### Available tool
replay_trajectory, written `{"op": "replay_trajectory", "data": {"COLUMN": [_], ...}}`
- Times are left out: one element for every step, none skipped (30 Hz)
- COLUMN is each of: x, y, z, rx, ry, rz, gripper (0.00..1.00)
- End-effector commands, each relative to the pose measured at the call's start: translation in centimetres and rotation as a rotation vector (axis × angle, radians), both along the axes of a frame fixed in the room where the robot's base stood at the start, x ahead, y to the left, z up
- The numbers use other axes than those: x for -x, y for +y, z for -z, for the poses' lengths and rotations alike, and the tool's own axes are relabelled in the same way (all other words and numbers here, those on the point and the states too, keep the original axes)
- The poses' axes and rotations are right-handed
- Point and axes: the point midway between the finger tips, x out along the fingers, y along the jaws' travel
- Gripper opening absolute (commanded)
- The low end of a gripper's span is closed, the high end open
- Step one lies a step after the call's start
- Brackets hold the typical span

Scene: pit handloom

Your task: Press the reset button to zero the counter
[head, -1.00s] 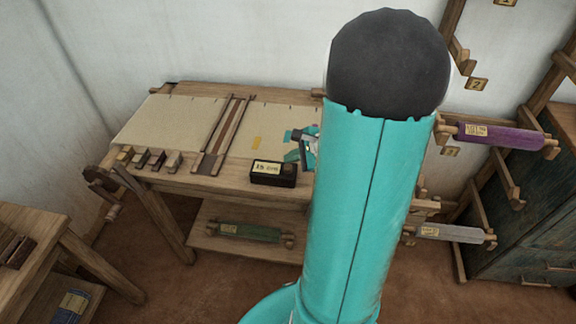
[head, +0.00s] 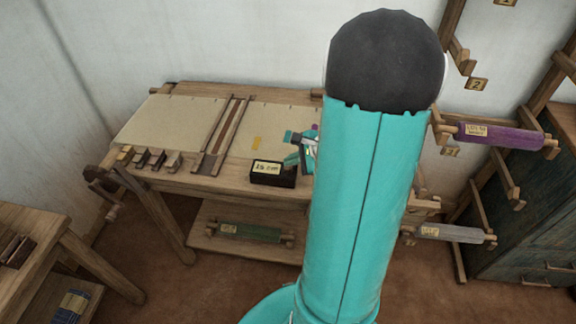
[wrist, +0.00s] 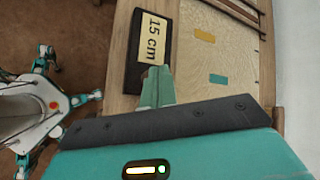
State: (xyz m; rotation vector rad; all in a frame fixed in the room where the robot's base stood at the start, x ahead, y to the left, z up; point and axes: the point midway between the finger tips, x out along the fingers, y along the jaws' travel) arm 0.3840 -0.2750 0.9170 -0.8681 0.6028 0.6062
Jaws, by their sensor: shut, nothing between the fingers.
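The counter (head: 272,178) is a black box on the loom's front beam with a pale display reading "15 cm". It also shows in the wrist view (wrist: 137,77), with the display (wrist: 152,38) turned sideways. My gripper (head: 291,161) is shut and empty, its fingertips over the right end of the counter. In the wrist view the teal fingers (wrist: 159,70) overlap the end of the box beside the display. The reset button is not visible; the fingers cover that part of the box. I cannot tell whether the fingertips touch it.
Woven cloth (head: 172,122) covers the loom top, with a yellow patch and a teal patch showing in the wrist view. Several small wooden blocks (head: 157,160) sit left of the counter. My arm hides the loom's right side. Roll racks (head: 500,135) stand at right.

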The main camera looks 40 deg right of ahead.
Motion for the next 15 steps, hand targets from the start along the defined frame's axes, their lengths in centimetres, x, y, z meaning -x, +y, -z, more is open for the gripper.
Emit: {"op": "replay_trajectory", "data": {"x": [0.01,0.01,0.0,0.01,0.01,0.01,0.01,0.01,0.01,0.02,0.02,0.01,0.02,0.01,0.01], "y": [0.01,0.01,0.01,0.01,0.01,0.01,0.02,0.01,0.02,0.02,0.01,0.01,0.01,0.02,0.02], "z": [0.08,0.12,0.16,0.19,0.23,0.27,0.3,0.33,0.38,0.41,0.44,0.48,0.52,0.55,0.6], "rx": [0.0,0.0,0.0,0.0,-0.001,-0.001,-0.001,-0.001,-0.001,-0.001,-0.001,-0.001,-0.001,-0.001,-0.001], "ry": [0.0,0.0,0.001,0.001,0.001,0.001,0.001,0.001,0.001,0.001,0.001,0.001,0.001,0.001,0.001], "rz": [0.0,0.0,-0.001,-0.001,0.0,0.0,0.0,0.0,0.0,0.0,0.0,0.0,0.0,0.0,0.0], "gripper": [0.0,0.0,0.0,0.0,0.0,0.0,0.0,0.0,0.0,0.0,0.0,0.0,0.0,0.0,0.0]}}
